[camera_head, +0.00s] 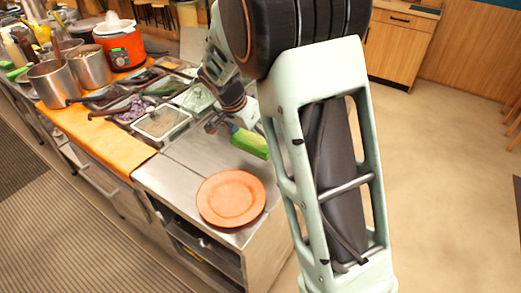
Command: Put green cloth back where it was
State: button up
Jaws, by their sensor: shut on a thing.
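The green cloth (251,144) is a bright green piece near the right edge of the steel counter, partly hidden behind my arm. My gripper (230,127) is at its upper left end and is shut on it. The cloth extends down and to the right from the fingers. I cannot tell whether it touches the counter or hangs just above it.
An orange plate (231,198) lies at the counter's front end, with bare steel (180,172) to its left. Several topping trays, including a pale one (161,122), sit behind. Metal pots (53,83) and an orange cooker (122,50) stand at upper left.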

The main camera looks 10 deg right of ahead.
jog(key=shift+d+f, duration=0.9)
jog(key=shift+f, duration=0.15)
jog(key=shift+w+d+f, duration=0.1)
jog(key=shift+d+f, duration=0.1)
jog(key=shift+f, duration=1.5)
jog(key=shift+f, duration=0.1)
jog(key=shift+f, duration=0.1)
jog(key=o, duration=1.2)
jog(key=shift+o, duration=0.2)
jog(key=shift+r, duration=0.2)
jog(key=v, duration=1.2)
